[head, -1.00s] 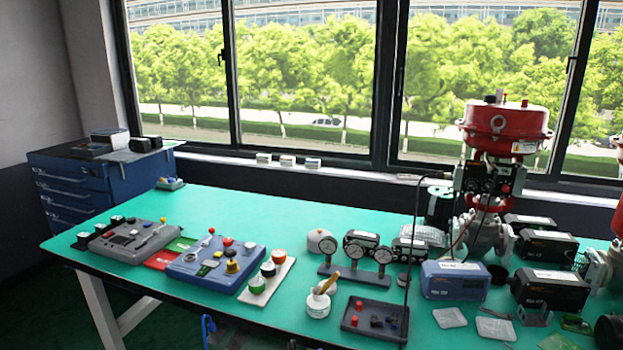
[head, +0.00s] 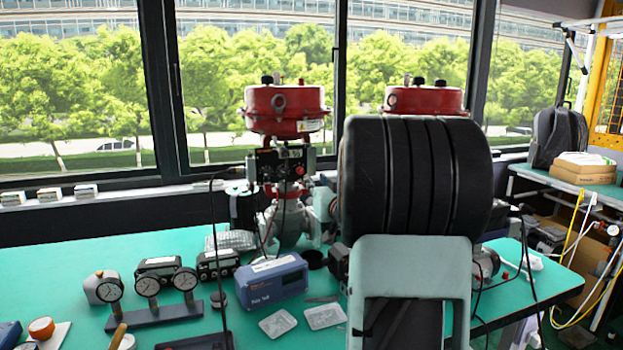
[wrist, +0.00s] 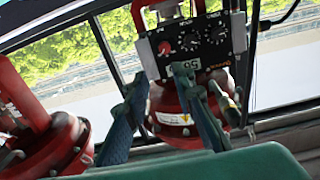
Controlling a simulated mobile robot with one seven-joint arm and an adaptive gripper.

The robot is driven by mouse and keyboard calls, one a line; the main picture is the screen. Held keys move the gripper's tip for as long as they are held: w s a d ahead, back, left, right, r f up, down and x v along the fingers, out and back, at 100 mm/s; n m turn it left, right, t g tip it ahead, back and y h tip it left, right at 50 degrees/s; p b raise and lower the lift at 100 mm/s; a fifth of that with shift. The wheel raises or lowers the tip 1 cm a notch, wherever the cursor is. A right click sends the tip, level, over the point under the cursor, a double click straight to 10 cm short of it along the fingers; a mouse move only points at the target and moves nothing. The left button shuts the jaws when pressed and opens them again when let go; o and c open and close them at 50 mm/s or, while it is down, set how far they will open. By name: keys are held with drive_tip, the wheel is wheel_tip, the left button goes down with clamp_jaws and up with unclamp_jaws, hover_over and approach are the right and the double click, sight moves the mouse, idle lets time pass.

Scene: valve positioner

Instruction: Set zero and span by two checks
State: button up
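In the head view the valve positioner (head: 275,163) is a black box with a red knob (head: 299,170), mounted below the red actuator (head: 285,110) above a grey valve body (head: 290,222). In the wrist view the picture is tilted; the positioner's face (wrist: 200,45) shows a red knob (wrist: 164,47), several small black knobs and white markings too small to read. My gripper (wrist: 160,80) is open there, its two dark blue fingers apart and pointing towards the positioner's face. In the head view my arm hides the gripper.
A second red actuator (head: 425,97) stands to the right, partly behind my arm. On the green bench are a blue box instrument (head: 268,280), a gauge stand (head: 155,313) with dial gauges, and two clear trays (head: 325,316). A thin dark cable hangs left of the valve.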

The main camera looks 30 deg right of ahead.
sight(301, 172)
drive_tip(key=x, duration=0.7)
drive_tip(key=a+f+x, duration=0.1)
drive_tip(key=x, duration=0.3)
drive_tip(key=shift+w, duration=0.1)
drive_tip(key=shift+c, duration=0.4)
clamp_jaws()
